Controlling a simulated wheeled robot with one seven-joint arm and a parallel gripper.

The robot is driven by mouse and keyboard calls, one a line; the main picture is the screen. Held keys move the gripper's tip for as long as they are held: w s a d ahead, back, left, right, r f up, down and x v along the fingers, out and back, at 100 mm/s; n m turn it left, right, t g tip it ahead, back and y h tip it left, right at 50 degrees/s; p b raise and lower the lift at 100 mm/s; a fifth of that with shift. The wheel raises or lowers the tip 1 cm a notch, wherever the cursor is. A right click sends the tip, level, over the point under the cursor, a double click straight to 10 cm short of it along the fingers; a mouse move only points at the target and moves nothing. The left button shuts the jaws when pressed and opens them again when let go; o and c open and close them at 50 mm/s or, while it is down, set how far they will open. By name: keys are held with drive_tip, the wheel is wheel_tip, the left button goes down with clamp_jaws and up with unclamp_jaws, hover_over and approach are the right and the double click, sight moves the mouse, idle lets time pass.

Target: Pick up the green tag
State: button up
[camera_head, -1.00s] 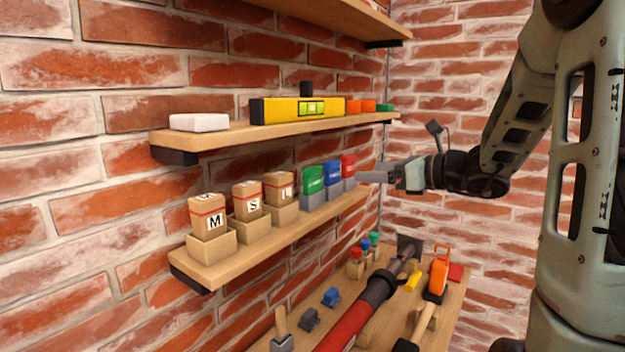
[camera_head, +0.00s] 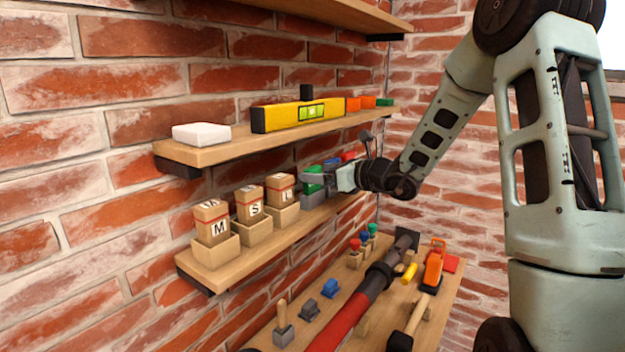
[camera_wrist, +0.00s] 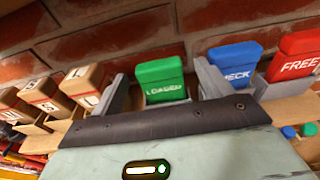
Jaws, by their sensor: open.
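The green tag (camera_wrist: 161,80), lettered "LOADED", stands upright in a grey holder on the middle shelf. It also shows in the head view (camera_head: 312,182), partly hidden by my gripper. My gripper (camera_head: 318,178) is open at the middle shelf. In the wrist view my gripper (camera_wrist: 160,88) has one finger on each side of the green tag, and the fingers look apart from it. A blue tag (camera_wrist: 234,66) lettered "CHECK" and a red tag (camera_wrist: 296,58) lettered "FREE" stand to its right.
Small boxes (camera_head: 212,222) marked M, S and L stand in holders to the left on the same shelf (camera_head: 222,275). The upper shelf (camera_head: 215,153) holds a yellow level (camera_head: 285,116) and a white block (camera_head: 201,134). A lower bench (camera_head: 440,300) carries several tools.

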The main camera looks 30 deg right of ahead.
drive_tip(key=shift+p+x, duration=0.45)
drive_tip(key=shift+x, duration=0.95)
drive_tip(key=shift+c, duration=0.4)
drive_tip(key=c, duration=1)
drive_tip(key=shift+r, duration=0.15)
